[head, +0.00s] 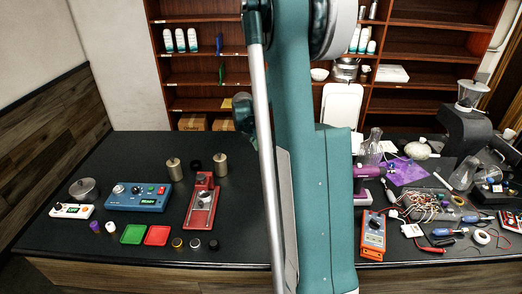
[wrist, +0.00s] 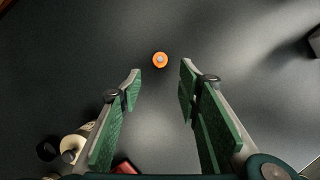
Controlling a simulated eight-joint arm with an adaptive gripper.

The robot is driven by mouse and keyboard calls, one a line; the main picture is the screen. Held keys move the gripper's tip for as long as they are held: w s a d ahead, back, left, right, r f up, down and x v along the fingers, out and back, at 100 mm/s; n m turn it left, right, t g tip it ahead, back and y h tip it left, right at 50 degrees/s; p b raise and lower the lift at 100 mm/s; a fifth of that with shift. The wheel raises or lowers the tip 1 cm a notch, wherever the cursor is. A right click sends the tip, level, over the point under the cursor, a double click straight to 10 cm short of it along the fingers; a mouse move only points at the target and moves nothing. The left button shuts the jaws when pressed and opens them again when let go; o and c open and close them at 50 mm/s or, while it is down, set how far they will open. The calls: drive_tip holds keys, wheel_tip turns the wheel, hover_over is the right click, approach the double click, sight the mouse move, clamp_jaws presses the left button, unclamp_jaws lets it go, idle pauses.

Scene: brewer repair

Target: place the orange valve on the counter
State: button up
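The orange valve (wrist: 160,60) is a small orange disc with a pale grey centre. In the wrist view it appears to lie on the dark counter (wrist: 235,35), just beyond my fingertips and centred between them. My gripper (wrist: 160,80) is open, its two green-padded fingers wide apart with nothing between them. The valve is apart from both fingers. In the head view I cannot make out the valve; my arm covers the middle of the counter (head: 110,165).
Left of my arm stand a blue device (head: 138,196), a red device (head: 202,203), and green (head: 133,234) and red (head: 157,235) trays. On the right are tangled wires (head: 428,205) and an orange meter (head: 373,236). Bare counter surrounds the valve.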

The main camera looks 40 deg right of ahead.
drive_tip(key=shift+a+r, duration=0.1)
drive_tip(key=s+a+r+m+t+y, duration=0.1)
drive_tip(key=s+a+r+m, duration=0.3)
drive_tip(key=a, duration=0.5)
drive_tip(key=s+a+r+m+t, duration=0.1)
drive_tip(key=a+r+m, duration=0.1)
drive_tip(key=a+r, duration=0.55)
drive_tip(key=s+a+r+m+t+y, duration=0.1)
drive_tip(key=s+a+r+m+t, duration=0.2)
drive_tip(key=a, duration=0.8)
drive_tip(key=s+a+r+m+t+y, duration=0.1)
drive_tip(key=s+a+m+y, duration=0.1)
drive_tip(key=s+a+m, duration=0.8)
drive_tip(key=shift+s+a+r+t+y, duration=0.35)
drive_tip(key=shift+s+a, duration=4)
drive_tip(key=shift+a, duration=1.75)
drive_tip(key=shift+f, duration=0.1)
drive_tip(key=o, duration=0.4)
